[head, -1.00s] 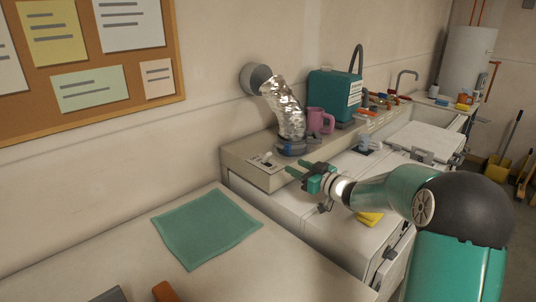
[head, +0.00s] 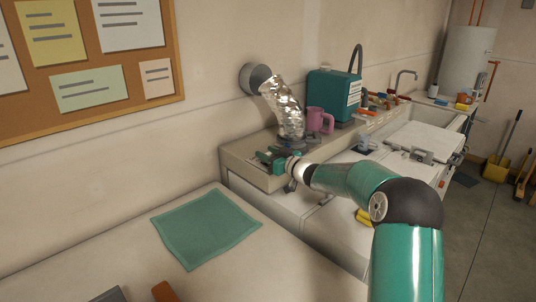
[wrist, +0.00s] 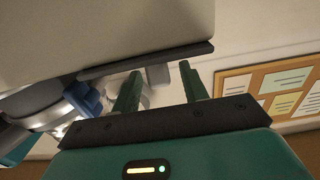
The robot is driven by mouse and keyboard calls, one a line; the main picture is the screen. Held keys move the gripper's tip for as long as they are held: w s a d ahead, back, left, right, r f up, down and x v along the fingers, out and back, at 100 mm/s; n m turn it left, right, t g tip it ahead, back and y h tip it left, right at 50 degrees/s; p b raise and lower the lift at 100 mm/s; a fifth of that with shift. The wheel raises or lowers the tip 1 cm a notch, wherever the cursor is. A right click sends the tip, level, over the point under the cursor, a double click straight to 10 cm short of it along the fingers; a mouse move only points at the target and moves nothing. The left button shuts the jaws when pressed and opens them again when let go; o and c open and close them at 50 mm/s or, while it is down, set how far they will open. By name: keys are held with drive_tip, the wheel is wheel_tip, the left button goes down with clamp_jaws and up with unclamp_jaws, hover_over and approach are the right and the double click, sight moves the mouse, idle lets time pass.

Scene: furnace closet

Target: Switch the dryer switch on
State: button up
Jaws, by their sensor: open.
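My gripper (head: 266,158) is at the left end of the beige control panel (head: 243,168) behind the white dryer, its two green fingers pointing left. In the head view it covers the spot where the switch plate showed earlier, so the dryer switch and its position are hidden there. In the wrist view my gripper (wrist: 160,70) has its fingers apart, with a pale small block seen between the tips. This may be the switch lever, but I cannot tell whether the fingers touch it. A dark strip (wrist: 150,60) runs close by the fingertips.
A silver foil duct (head: 288,110) rises beside my gripper. A pink mug (head: 319,121) and a teal box (head: 333,95) stand farther right. A teal cloth (head: 206,227) lies on the nearer white top. A corkboard (head: 90,50) hangs on the wall.

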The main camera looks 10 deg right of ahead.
drive_tip(key=shift+w, duration=0.1)
clamp_jaws()
drive_tip(key=shift+a, duration=0.1)
drive_tip(key=shift+w+a+r+g, duration=0.1)
drive_tip(key=shift+g, duration=0.2)
drive_tip(key=shift+w+a+r+g+h, duration=0.15)
drive_tip(key=shift+g+h, duration=0.25)
drive_tip(key=g+h, duration=0.1)
drive_tip(key=w+a+g+h, duration=0.1)
drive_tip(key=g, duration=0.1)
drive_tip(key=shift+w+r, duration=0.1)
drive_tip(key=shift+w, duration=0.1)
drive_tip(key=shift+w+a+f+g+h, duration=0.15)
drive_tip(key=shift+w+g+h, duration=0.15)
drive_tip(key=shift+g+h, duration=0.25)
drive_tip(key=shift+w+a+g+h, duration=0.25)
drive_tip(key=shift+g+h, duration=0.15)
drive_tip(key=shift+g, duration=0.4)
drive_tip(key=shift+w+a+f+g+h, duration=0.1)
drive_tip(key=shift+w+g+h, duration=0.2)
drive_tip(key=shift+g+h, duration=0.25)
drive_tip(key=shift+w+a+f+g, duration=0.1)
drive_tip(key=shift+g, duration=0.2)
